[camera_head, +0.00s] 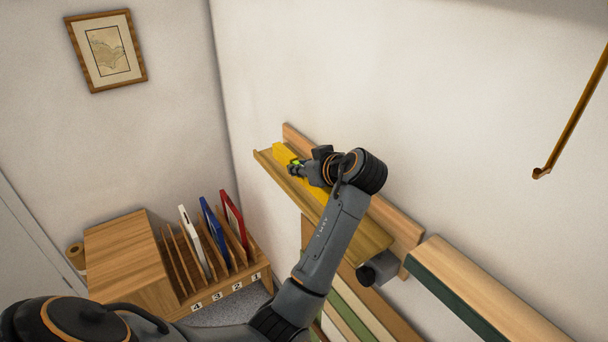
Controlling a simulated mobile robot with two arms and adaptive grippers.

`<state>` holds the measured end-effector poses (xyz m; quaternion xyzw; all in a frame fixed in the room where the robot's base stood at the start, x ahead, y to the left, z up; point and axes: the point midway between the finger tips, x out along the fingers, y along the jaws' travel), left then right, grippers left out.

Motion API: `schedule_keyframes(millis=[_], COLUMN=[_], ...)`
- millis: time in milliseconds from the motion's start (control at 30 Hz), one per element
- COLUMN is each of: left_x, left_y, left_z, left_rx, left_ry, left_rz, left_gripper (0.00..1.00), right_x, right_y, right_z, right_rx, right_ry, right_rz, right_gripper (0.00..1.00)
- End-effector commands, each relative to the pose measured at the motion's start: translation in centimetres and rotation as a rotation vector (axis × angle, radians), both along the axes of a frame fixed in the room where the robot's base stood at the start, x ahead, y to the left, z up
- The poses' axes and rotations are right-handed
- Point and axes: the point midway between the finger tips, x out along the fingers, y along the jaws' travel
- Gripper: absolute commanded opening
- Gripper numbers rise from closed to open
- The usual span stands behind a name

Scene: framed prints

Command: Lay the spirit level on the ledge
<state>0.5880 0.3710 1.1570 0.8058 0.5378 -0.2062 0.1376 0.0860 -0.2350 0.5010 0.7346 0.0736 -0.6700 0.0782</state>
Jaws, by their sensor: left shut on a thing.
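The yellow spirit level (286,154) is at the wooden ledge (374,236) on the right wall, lined up along its length. A green vial shows near my gripper. My left gripper (305,169) is shut on the spirit level from above. My gripper and forearm hide the middle of the level and part of the ledge. I cannot tell whether the level's underside touches the ledge. My right gripper is not in view.
A wooden rack (181,250) with numbered slots holds white, blue and red frames below left. A framed print (106,50) hangs on the left wall. A green-edged wooden shelf (488,298) is at lower right. A brown hooked rod (573,115) hangs at upper right.

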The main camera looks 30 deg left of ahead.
Motion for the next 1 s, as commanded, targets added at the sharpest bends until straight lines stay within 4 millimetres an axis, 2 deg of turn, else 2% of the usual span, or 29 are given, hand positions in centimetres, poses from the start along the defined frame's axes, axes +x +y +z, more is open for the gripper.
schedule_keyframes(millis=[133, 300, 800, 833, 933, 1000], left_x=[0.8, 0.6, 0.6, 0.6, 0.6, 0.6], left_y=[-0.2, -0.2, -0.3, -0.3, -0.2, -0.2], left_z=[-1.0, -3.2, -4.6, -4.6, -4.5, -4.5], left_rx=[0.001, 0.002, 0.0, -0.001, -0.001, -0.001], left_ry=[0.003, 0.002, 0.0, 0.0, 0.0, 0.0], left_rz=[0.0, -0.001, -0.001, 0.0, 0.0, 0.0], left_gripper=[0.0, 0.0, 0.0, 0.24, 0.44, 0.45], right_x=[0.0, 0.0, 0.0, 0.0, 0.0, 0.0], right_y=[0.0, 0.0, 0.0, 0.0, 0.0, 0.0], right_z=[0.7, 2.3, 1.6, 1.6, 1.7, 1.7], right_rx=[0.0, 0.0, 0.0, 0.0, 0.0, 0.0], right_ry=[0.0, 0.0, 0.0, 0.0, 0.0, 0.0], right_rz=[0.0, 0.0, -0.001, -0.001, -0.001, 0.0], right_gripper=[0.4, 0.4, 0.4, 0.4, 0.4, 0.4])
